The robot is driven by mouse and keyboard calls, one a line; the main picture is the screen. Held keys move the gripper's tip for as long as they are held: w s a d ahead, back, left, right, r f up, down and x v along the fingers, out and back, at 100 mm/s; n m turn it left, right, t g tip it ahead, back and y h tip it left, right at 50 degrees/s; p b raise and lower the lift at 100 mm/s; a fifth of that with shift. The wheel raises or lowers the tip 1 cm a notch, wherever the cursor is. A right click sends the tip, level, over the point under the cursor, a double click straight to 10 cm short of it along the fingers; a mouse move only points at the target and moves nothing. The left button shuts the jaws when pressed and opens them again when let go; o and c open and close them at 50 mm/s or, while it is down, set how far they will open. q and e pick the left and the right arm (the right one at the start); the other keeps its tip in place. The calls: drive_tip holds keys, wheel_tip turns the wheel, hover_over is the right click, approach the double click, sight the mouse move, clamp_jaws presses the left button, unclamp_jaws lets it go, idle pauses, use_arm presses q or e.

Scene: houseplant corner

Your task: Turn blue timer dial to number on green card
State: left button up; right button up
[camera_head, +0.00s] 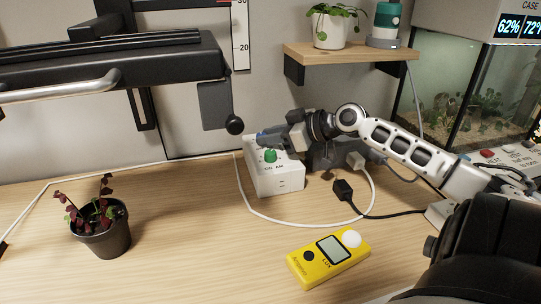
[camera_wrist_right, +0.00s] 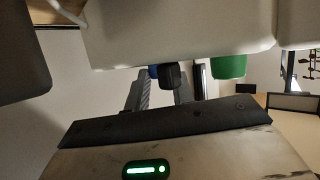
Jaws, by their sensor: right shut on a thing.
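The white timer box (camera_head: 276,180) stands on the table near the wall. A green knob (camera_head: 270,155) is on it, and also shows in the right wrist view (camera_wrist_right: 229,66). The blue dial (camera_head: 262,138) is mostly hidden by my right gripper (camera_head: 268,139); a bit of blue shows between the fingers in the right wrist view (camera_wrist_right: 153,71). My right gripper reaches in from the right and is shut on the blue dial. The dial's pointer and numbers are hidden. I cannot make out a green card. My left gripper is not in view.
A yellow meter (camera_head: 328,258) lies at the front, a potted plant (camera_head: 104,238) at left. A wooden shelf (camera_head: 350,52) hangs above; an aquarium (camera_head: 470,95) is at right.

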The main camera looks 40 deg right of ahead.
drive_tip(key=shift+d+n+y+b, duration=0.15)
drive_tip(key=shift+n+y+b, duration=0.25)
drive_tip(key=shift+y+b, duration=0.1)
drive_tip(key=o, duration=0.7)
drive_tip(key=p+v, duration=0.1)
drive_tip(key=v, duration=1.5)
drive_tip(key=shift+r+p, duration=0.15)
drive_tip(key=shift+p, duration=0.15)
drive_tip(key=shift+w, duration=0.15)
